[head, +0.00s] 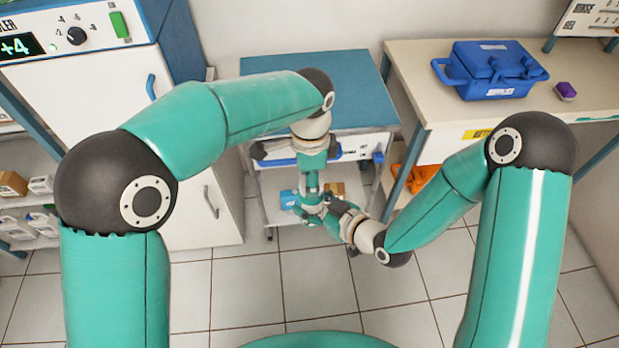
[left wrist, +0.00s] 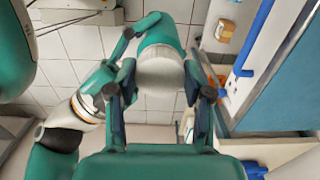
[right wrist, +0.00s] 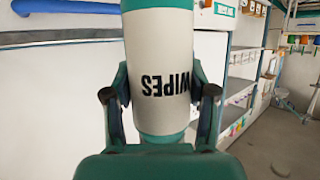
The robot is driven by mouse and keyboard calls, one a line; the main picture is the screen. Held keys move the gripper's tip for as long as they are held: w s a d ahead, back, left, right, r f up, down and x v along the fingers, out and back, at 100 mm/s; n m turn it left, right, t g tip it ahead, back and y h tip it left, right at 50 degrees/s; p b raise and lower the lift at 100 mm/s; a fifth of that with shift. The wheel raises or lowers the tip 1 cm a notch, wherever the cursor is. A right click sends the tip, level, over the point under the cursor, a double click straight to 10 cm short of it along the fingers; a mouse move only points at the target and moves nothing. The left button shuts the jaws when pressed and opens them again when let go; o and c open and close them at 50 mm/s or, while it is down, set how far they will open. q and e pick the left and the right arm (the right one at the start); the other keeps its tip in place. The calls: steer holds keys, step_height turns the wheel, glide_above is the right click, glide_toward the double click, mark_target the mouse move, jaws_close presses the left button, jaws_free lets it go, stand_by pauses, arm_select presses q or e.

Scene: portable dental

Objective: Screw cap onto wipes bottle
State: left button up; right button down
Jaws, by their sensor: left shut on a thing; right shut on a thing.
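The wipes bottle (right wrist: 160,75) is a white cylinder with teal bands, held between the two fingers of my right gripper (right wrist: 160,105). Its WIPES label reads upside down in the right wrist view. In the left wrist view, my left gripper (left wrist: 160,100) is shut on a pale, round, ribbed piece that looks like the cap (left wrist: 158,75). The bottle's teal end (left wrist: 158,35) shows just beyond that piece, in line with it. The contact between cap and bottle is hidden. In the head view, my left gripper (head: 312,188) points down and meets my right gripper (head: 335,213), which comes from the right.
Behind the grippers stands a blue-topped cart (head: 345,90) with small boxes on its lower shelf. A beige table (head: 410,65) at right carries a blue case (head: 490,75) and a small purple item (head: 566,91). A white cabinet (head: 85,100) is at left. The tiled floor in front is clear.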

arm_select(q)
steer(key=m, duration=0.7)
steer(key=shift+w, duration=0.1)
steer(key=m, duration=0.6)
steer(key=shift+w, duration=0.1)
steer(key=m, duration=0.7)
steer(key=shift+d, duration=0.15)
steer(key=m, duration=0.4)
steer(key=o, duration=0.8)
steer(key=shift+c, duration=0.2)
steer(key=shift+d+r, duration=0.1)
steer(key=shift+r, duration=2.15)
